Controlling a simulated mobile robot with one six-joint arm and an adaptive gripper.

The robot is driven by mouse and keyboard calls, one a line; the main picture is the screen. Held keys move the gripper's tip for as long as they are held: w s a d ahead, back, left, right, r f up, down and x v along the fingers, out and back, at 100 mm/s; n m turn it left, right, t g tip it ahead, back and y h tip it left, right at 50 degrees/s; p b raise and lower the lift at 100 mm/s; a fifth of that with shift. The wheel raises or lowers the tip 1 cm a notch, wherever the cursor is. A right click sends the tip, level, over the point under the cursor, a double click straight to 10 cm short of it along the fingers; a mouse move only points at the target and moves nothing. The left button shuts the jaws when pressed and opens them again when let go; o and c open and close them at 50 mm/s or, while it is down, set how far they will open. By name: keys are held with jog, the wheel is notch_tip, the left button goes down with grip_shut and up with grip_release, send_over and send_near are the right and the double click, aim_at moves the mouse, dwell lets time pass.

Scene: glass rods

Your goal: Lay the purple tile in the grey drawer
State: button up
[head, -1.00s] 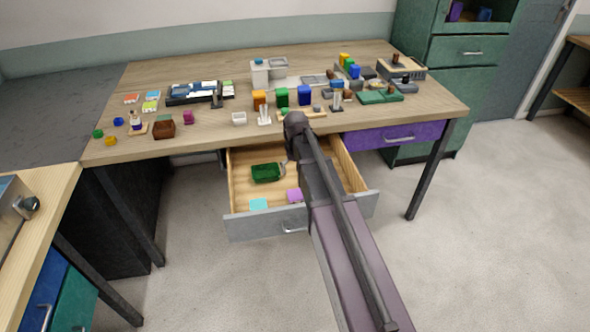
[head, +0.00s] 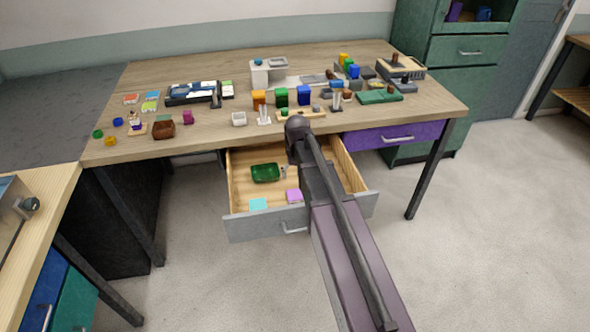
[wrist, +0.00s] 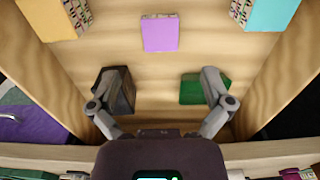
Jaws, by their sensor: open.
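The purple tile (head: 294,196) lies flat on the floor of the open grey drawer (head: 268,222), near its front panel. In the wrist view the purple tile (wrist: 160,33) lies beyond the fingertips, at the top middle, apart from them. My gripper (wrist: 160,88) is open and empty above the drawer. In the head view my arm hides most of the gripper and part of the drawer.
A cyan tile (head: 258,204) lies left of the purple one. A green item (head: 266,173) lies further back in the drawer. The wrist view also shows an orange piece (wrist: 50,18) and a dark block (wrist: 117,90). The tabletop above holds many small objects. A closed purple drawer (head: 385,136) is at right.

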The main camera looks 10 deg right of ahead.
jog(key=s, duration=1.6)
jog(key=shift+s, duration=0.2)
